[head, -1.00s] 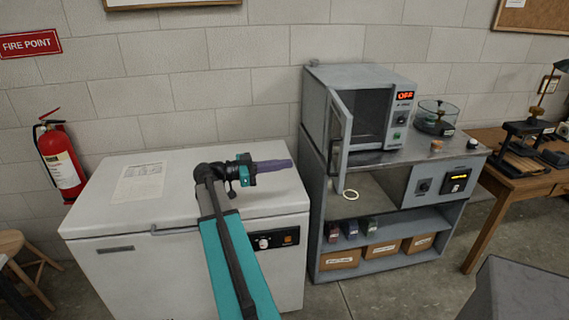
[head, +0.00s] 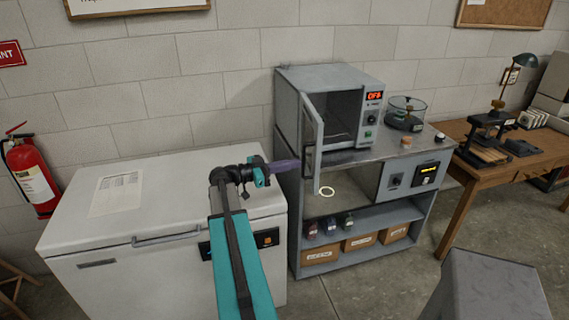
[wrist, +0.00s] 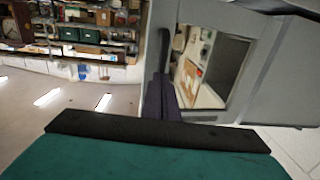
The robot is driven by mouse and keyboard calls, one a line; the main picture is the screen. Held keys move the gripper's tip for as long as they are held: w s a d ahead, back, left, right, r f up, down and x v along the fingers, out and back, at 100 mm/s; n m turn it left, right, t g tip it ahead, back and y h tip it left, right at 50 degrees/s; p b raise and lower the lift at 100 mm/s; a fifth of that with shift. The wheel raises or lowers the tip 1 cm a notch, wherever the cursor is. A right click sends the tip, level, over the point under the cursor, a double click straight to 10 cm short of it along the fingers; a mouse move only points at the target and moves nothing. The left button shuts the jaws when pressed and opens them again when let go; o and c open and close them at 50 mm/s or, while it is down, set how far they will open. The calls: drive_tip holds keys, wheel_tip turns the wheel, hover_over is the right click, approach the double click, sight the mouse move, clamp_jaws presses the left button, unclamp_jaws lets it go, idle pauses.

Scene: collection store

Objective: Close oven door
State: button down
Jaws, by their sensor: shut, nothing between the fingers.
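The grey oven (head: 334,100) stands on a steel-topped cabinet, with a lit red display on its right panel. Its door (head: 312,135) is hinged at the left and stands open, swung out towards me, so the dark inside shows. In the wrist view the door's grey frame and glass (wrist: 250,65) fill the upper right. My gripper (head: 296,164) is shut and empty, with purple fingers pointing right. In the head view its tips appear just left of the door's lower edge; I cannot tell whether they touch it. The fingers (wrist: 162,98) show beside the door in the wrist view.
A white chest freezer (head: 90,225) stands left, below my arm. A glass dish (head: 405,112) sits on the cabinet top (head: 395,145) right of the oven. A wooden table (head: 475,140) is further right. A grey block (head: 487,285) stands in front; floor between is clear.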

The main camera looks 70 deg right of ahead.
drive_tip(key=shift+s+d+f, duration=0.1)
drive_tip(key=shift+s+d, duration=0.05)
drive_tip(key=shift+s, duration=0.15)
idle(0.4)
